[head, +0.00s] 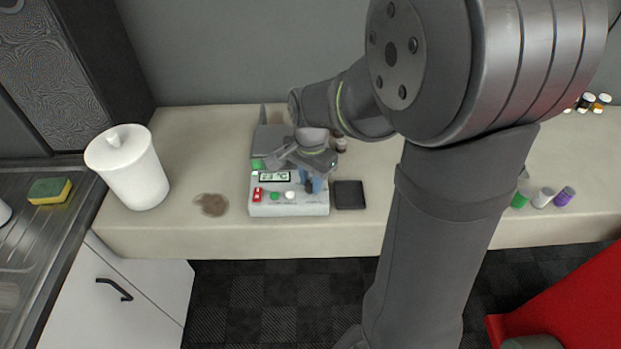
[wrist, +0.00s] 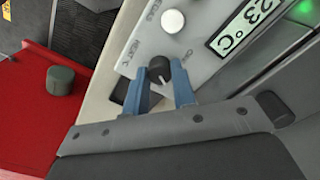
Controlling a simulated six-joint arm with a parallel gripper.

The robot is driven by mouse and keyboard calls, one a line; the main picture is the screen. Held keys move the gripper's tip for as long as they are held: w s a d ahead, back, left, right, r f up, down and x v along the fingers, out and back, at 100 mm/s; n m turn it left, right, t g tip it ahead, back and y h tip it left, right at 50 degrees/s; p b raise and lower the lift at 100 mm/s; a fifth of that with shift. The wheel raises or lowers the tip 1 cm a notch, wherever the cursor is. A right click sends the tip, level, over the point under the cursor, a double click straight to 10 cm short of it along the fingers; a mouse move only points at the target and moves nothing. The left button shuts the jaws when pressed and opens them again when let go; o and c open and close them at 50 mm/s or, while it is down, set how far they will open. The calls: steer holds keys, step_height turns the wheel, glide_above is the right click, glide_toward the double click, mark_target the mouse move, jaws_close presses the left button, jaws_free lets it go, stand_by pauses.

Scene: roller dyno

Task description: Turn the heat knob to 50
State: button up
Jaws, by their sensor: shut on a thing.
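The heat knob (wrist: 159,71) is a small dark round knob with a pale pointer line, on the pale panel of the device (head: 262,209). My gripper (wrist: 160,82) has its two blue fingers shut on the knob, one on each side, in the wrist view. In the head view my gripper (head: 312,184) is over the right part of the panel and hides the knob. The display (wrist: 237,28) shows digits that look like 23 and a °C sign. A white knob (wrist: 173,21) sits beside the heat knob. The number the pointer stands at is not readable.
A red switch (head: 257,195) and a green button (head: 274,196) are on the panel's left. A black pad (head: 349,195) lies right of the device. A brown stain (head: 212,204) and a white canister (head: 130,168) are to the left.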

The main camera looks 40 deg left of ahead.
mark_target(311, 183)
steer(key=shift+m, duration=1.5)
steer(key=o, duration=1)
steer(key=shift+r, duration=0.1)
step_height(311, 183, up, 17)
steer(key=shift+r, duration=0.15)
step_height(311, 183, down, 18)
steer(key=shift+r, duration=0.25)
